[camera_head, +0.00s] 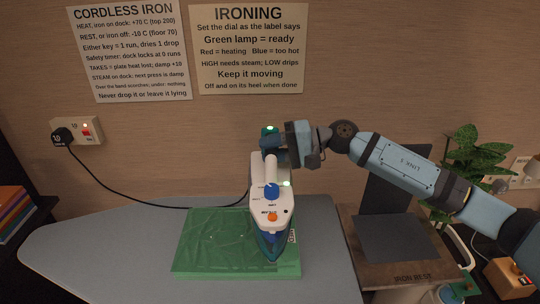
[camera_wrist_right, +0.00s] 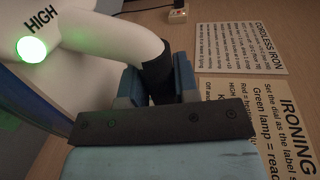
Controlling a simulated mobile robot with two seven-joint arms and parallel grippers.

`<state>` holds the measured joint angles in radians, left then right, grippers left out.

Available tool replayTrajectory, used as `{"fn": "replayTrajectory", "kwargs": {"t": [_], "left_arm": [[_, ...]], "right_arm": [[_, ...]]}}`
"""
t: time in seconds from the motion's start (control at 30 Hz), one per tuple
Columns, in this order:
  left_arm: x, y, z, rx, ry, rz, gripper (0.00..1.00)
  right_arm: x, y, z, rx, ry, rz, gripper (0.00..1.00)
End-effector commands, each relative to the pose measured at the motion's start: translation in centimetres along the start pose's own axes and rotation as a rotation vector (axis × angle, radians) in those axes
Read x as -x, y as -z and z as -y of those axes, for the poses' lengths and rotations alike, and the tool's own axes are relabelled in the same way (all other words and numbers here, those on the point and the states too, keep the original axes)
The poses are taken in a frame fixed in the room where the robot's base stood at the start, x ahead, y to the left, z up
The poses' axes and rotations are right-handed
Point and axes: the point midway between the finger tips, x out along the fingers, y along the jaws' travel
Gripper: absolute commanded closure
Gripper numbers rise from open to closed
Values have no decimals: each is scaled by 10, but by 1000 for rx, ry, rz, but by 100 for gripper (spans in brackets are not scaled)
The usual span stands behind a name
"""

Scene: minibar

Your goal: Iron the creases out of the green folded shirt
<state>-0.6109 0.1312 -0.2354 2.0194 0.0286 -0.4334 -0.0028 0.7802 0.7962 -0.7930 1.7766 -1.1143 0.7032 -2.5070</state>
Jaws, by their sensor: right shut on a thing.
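The green folded shirt (camera_head: 208,257) lies flat on the grey ironing board, with a few faint marks on its top. The white and blue iron (camera_head: 263,200) is over the shirt's right part, its dark blue tip toward the front edge. I cannot tell if its plate touches the cloth. My right gripper (camera_head: 273,150) is shut on the iron's handle, which also shows between the fingers in the right wrist view (camera_wrist_right: 154,65). A green lamp (camera_wrist_right: 31,48) glows on the iron beside the word HIGH. My left gripper is out of view.
The ironing board (camera_head: 110,250) is bare to the left. The iron rest (camera_head: 400,238) stands empty at the right, near a plant (camera_head: 478,155). Books (camera_head: 14,211) are at far left.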

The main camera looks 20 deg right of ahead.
Motion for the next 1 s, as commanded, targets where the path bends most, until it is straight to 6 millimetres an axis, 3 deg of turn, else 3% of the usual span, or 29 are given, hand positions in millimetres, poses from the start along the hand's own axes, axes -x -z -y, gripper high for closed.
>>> {"fn": "replayTrajectory", "kwargs": {"t": [0.1, 0.5, 0.73, 1.0], "left_arm": [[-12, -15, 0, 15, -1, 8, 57], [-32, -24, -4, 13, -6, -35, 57], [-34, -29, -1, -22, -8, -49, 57], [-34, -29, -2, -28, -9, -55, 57]], "right_arm": [[-4, 0, -21, 0, 2, 0, 100], [-13, 0, -65, 0, 2, -1, 100], [-16, 0, -79, 1, 2, -1, 100], [-16, 0, -82, 1, 2, -1, 100]]}}
